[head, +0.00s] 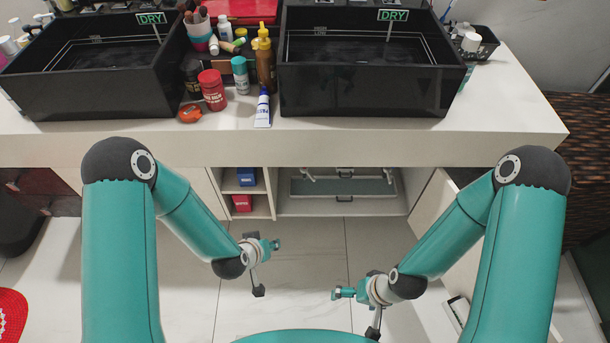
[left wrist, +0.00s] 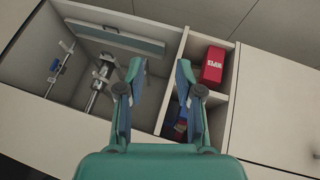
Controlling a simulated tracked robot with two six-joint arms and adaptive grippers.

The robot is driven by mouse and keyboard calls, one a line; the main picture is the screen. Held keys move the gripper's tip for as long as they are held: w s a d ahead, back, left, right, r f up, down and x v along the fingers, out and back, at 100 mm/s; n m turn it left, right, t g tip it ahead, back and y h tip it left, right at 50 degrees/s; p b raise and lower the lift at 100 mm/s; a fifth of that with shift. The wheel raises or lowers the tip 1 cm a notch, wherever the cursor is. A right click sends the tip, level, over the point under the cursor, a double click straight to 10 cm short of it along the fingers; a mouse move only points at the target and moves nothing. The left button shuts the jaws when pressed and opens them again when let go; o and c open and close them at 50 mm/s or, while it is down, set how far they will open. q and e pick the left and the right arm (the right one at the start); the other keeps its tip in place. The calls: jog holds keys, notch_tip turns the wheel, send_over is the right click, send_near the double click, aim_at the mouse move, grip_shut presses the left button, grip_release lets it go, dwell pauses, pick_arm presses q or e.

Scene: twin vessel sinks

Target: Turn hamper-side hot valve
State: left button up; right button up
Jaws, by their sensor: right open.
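Below the counter, an open cabinet bay holds two metal pipe fittings. In the left wrist view one fitting (left wrist: 98,88) stands near my left gripper and another (left wrist: 54,67) sits farther left. The counter hides most of them in the head view; I cannot tell which is the hot valve. My left gripper (left wrist: 160,64) has its fingers apart with nothing between them, and faces the divider between bay and shelves. It also shows in the head view (head: 276,244), in front of the cabinet. My right gripper (head: 338,294) is open and empty over the floor, apart from the cabinet.
Two black vessel sinks (head: 90,103) (head: 365,95) stand on the white counter (head: 330,143), with bottles and jars between them. Shelves beside the bay hold a red box (left wrist: 213,65) and a blue box (head: 246,177). A brown woven surface (head: 585,140) is at right. The floor ahead is clear.

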pick_arm(q)
jog(key=w+d+f+m+t+y+b, duration=0.1)
jog(key=w+d+f+t+b, duration=0.2)
jog(key=w+d+t+b, duration=0.45)
jog(key=w+d+f+t+y+b, duration=0.25)
jog(key=w+t+b, duration=0.25)
jog(key=w+b, duration=1.35)
jog(key=w, duration=0.6)
jog(key=shift+w+h, duration=0.35)
jog(key=shift+h, duration=0.1)
pick_arm(e)
notch_tip(320, 180, down, 29)
pick_arm(q)
jog(key=shift+g, duration=0.25)
pick_arm(e)
jog(key=shift+f, duration=0.1)
pick_arm(q)
grip_shut()
